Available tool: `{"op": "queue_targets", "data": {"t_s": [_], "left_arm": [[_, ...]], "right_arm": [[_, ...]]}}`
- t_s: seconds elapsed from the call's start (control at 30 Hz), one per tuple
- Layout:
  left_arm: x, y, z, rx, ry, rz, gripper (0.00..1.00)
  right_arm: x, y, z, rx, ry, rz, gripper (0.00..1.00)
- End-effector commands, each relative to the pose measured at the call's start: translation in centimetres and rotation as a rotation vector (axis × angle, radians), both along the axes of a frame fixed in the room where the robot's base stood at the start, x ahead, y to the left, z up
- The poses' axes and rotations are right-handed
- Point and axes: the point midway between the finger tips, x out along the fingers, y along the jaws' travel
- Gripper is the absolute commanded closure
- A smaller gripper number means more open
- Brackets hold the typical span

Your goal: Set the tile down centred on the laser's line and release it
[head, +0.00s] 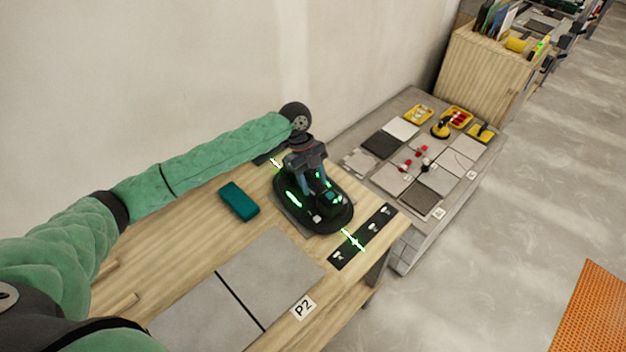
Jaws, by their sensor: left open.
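A black oval tool (337,222) with small lit parts on top sits on the wooden bench. A thin grey edge, possibly the tile (310,229), shows beneath it; the rest is hidden. The green laser line crosses the tool and shows on the bench and black strip at the lower right (353,240) and beyond the tool at the upper left (275,162). My left gripper (319,193) is open, pointing down just over the tool's top; whether its fingers touch the tool I cannot tell. My right gripper is not in view.
A teal block (239,201) lies left of the tool. Two grey tiles (268,268) with a P2 label (303,307) lie in front. A black strip (345,254) with small fittings lies near the bench's right edge. Another table (403,102) with tiles and yellow trays stands behind.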

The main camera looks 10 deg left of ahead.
Motion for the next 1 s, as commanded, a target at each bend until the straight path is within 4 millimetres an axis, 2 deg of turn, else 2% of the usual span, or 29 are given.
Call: {"op": "queue_targets", "data": {"t_s": [0.1,0.2,0.3,0.4,0.7,1.0], "left_arm": [[0.2,0.1,0.4,0.0,-0.002,0.001,0.53],[0.3,0.4,1.0,-0.001,-0.001,0.0,0.53],[0.6,0.6,1.8,0.0,-0.002,0.001,0.53],[0.9,1.0,2.9,0.0,-0.003,0.001,0.53],[1.7,2.0,6.3,-0.001,-0.003,0.0,0.53],[1.9,2.3,7.4,-0.001,-0.002,0.0,0.53]], "right_arm": [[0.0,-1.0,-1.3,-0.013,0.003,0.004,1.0],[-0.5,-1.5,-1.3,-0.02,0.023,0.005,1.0],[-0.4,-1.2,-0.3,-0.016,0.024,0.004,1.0],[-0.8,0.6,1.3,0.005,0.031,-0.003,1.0],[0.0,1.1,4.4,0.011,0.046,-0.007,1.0],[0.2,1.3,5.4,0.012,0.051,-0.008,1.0]]}}
